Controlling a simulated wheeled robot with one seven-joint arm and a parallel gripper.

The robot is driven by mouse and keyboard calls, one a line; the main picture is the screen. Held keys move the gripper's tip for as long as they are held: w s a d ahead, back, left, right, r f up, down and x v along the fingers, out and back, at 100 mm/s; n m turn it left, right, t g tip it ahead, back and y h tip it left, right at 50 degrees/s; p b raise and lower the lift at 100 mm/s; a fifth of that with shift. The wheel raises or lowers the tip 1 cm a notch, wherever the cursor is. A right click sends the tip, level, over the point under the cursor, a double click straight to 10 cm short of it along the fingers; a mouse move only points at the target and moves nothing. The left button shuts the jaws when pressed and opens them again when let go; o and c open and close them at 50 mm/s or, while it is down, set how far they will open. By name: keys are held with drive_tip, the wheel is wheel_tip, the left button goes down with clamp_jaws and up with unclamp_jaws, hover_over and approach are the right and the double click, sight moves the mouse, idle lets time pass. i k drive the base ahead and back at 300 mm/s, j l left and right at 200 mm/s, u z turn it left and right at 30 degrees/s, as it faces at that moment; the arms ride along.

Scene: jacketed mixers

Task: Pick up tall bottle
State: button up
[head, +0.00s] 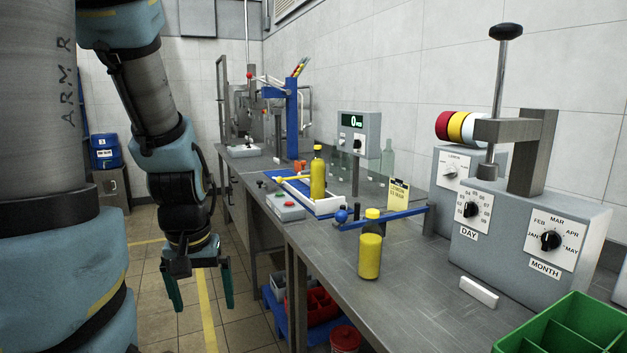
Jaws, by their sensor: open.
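Two bottles with yellow contents and yellow caps are in the head view. One yellow bottle (318,177) stands upright at a white and blue tray (330,205), with a yellow bar beside it at cap-to-body height. A nearer yellow bottle (370,252) stands upright on the steel bench, in front of a blue rail. Which of the two is taller I cannot tell surely. My gripper (202,287) hangs pointing down over the floor, left of the bench. Its green fingers are apart and empty, away from both bottles.
The bench (400,310) carries a date-stamping machine (530,240) at right, a green crate (570,335) at front right and a digital scale display (358,130) behind. Two clear bottles stand behind. Floor left of the bench is open.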

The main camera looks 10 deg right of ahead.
sight(317, 166)
drive_tip(key=i+z, duration=0.1)
drive_tip(key=i, duration=0.4)
drive_tip(key=i+j+z, duration=0.1)
drive_tip(key=i, duration=0.4)
drive_tip(key=i+j+z, duration=0.15)
drive_tip(key=i, duration=0.35)
drive_tip(key=i+j+z, duration=0.1)
drive_tip(key=i+j, duration=0.15)
drive_tip(key=i, duration=0.25)
drive_tip(key=i+j+z, duration=0.1)
drive_tip(key=i, duration=0.35)
drive_tip(key=j, duration=0.1)
